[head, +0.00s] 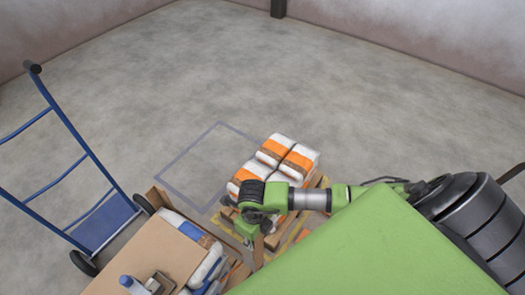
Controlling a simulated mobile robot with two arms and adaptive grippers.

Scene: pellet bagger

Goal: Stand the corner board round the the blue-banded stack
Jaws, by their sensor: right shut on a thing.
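The blue-banded stack (205,268) of white bags stands at the lower left, with a flat tan sheet (150,250) covering most of its top. My right gripper (254,240) reaches in from the right, just right of this stack. It is shut on a narrow brown upright piece (258,252), which looks like the corner board. Its lower end is out of clear view, and I cannot tell whether it touches the bags. Another brown upright edge (154,198) shows at the stack's far corner. My left gripper is not in view.
An orange-banded stack (298,160) stands on a wooden pallet behind and beside my right arm. A blue hand truck (85,155) stands at the left. A blue-and-white item (133,285) lies on the tan sheet. Open floor with a grey marked outline (187,153) lies beyond.

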